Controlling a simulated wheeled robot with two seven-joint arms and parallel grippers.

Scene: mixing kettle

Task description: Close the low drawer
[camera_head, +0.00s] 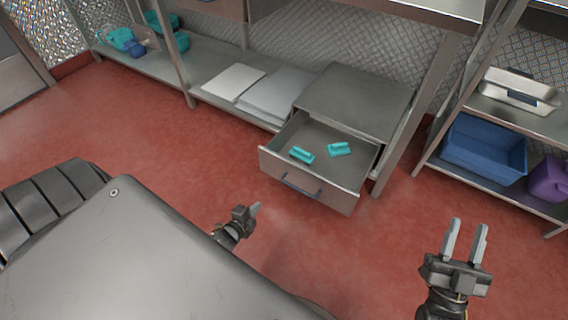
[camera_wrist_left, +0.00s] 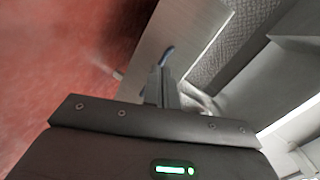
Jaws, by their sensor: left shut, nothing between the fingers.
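The low drawer (camera_head: 277,174) is pulled out of a grey metal cabinet (camera_head: 358,98) under the workbench. Its front has a blue handle (camera_head: 300,188), and two teal brush-like items (camera_head: 339,149) lie inside. My left gripper (camera_head: 256,208) is shut and empty, low in front of the drawer and a little to its left, apart from it. In the left wrist view its fingers (camera_wrist_left: 161,85) point toward the drawer front (camera_wrist_left: 180,35) and overlap the blue handle in the picture; contact cannot be told. My right gripper (camera_head: 468,238) is open and empty, to the right of the drawer.
A shelf unit at the right holds a blue bin (camera_head: 484,150), a purple container (camera_head: 549,180) and metal trays (camera_head: 518,90). Flat grey and white sheets (camera_head: 234,82) lie on the low shelf left of the cabinet. A table leg (camera_head: 402,150) stands beside the drawer. Red floor in front is clear.

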